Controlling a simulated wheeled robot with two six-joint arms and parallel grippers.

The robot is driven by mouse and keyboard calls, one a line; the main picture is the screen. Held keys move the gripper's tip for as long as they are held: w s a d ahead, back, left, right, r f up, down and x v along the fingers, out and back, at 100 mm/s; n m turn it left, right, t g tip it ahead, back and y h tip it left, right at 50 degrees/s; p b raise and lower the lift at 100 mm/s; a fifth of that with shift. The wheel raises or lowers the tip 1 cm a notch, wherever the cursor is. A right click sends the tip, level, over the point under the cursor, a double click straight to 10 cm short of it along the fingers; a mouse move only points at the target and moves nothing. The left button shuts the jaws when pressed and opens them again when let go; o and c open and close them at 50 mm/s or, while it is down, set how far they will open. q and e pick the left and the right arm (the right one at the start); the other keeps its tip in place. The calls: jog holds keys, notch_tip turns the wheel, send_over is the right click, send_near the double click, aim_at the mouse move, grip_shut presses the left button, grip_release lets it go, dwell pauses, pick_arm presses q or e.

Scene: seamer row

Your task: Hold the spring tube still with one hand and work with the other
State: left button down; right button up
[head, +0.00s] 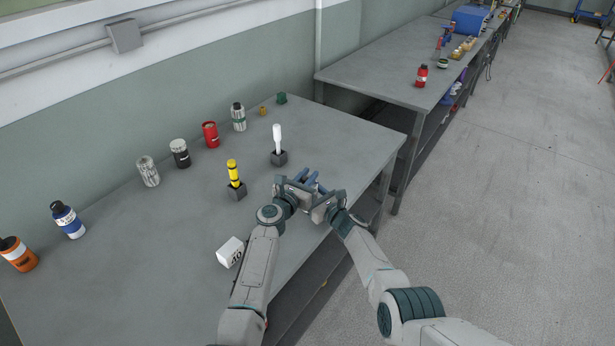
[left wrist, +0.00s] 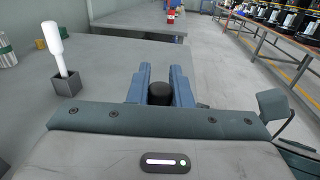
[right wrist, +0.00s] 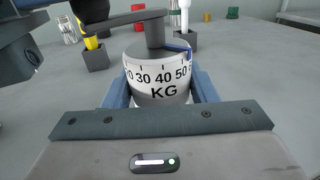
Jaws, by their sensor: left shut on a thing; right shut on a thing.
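The spring tube (right wrist: 158,84) is a white cylinder with a KG scale and a grey top, upright between the blue fingers of my right gripper (right wrist: 160,92), which is shut on it. A grey crank arm (right wrist: 120,20) reaches from its top to a black knob (right wrist: 90,8) at the upper left. My left gripper (left wrist: 160,88) is shut on the black knob, which also shows in the left wrist view (left wrist: 160,95). In the head view the left gripper (head: 306,180) and right gripper (head: 318,190) meet near the bench's right edge and mostly hide the tube.
On the bench (head: 180,225) stand a yellow-black stick (head: 233,170) and a white stick (head: 277,138) in dark blocks, left of the grippers. A white numbered block (head: 230,252) is near the front edge. Several jars, including a red one (head: 211,134), line the back.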

pick_arm(q)
jog(key=c, duration=1.3)
grip_release()
